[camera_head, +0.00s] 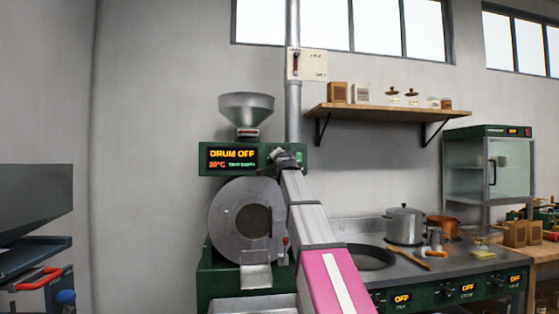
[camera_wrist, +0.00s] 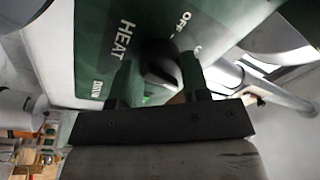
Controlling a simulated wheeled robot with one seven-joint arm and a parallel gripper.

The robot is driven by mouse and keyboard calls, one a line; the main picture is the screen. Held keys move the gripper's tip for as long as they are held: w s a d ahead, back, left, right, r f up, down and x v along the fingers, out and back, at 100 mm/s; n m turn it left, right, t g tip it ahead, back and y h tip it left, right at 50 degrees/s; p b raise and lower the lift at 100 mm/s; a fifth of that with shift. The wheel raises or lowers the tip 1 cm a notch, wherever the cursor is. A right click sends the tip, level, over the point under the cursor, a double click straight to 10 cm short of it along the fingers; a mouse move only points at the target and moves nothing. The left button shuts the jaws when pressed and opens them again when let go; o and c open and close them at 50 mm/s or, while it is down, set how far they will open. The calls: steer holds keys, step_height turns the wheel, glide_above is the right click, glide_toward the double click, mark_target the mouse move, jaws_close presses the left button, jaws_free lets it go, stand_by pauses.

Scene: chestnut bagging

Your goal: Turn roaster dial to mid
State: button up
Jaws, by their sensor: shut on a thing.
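The roaster (camera_head: 212,270) is a green machine with a round grey drum front and a metal hopper on top. Its display (camera_head: 233,158) reads "DRUM OFF" and "20°C". My gripper (camera_head: 286,158) is at the right end of the green control panel, where my arm hides the dial in the head view. In the wrist view the dark dial (camera_wrist: 160,68) sits between the two fingers of my gripper (camera_wrist: 158,82), which are shut on it. The labels "HEAT" and "OFF" show on the panel (camera_wrist: 95,40) around it; the dial's exact pointing is too dark to tell.
A vertical pipe (camera_head: 293,90) with a small lever box (camera_head: 307,65) rises behind the panel. A counter (camera_head: 455,262) with a pot (camera_head: 404,225) stands to the right, below a wooden shelf (camera_head: 385,109). A dark unit (camera_head: 35,205) stands at the left.

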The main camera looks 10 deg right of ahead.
steer(key=shift+m, duration=1.3)
steer(key=shift+h, duration=0.4)
steer(key=o, duration=0.9)
steer(key=shift+s, duration=0.1)
steer(key=s, duration=0.3)
steer(key=s+f, duration=0.1)
steer(key=s, duration=0.6)
steer(key=shift+s+a+f, duration=0.15)
steer(key=shift+s+a, duration=0.15)
steer(key=shift+a, duration=0.1)
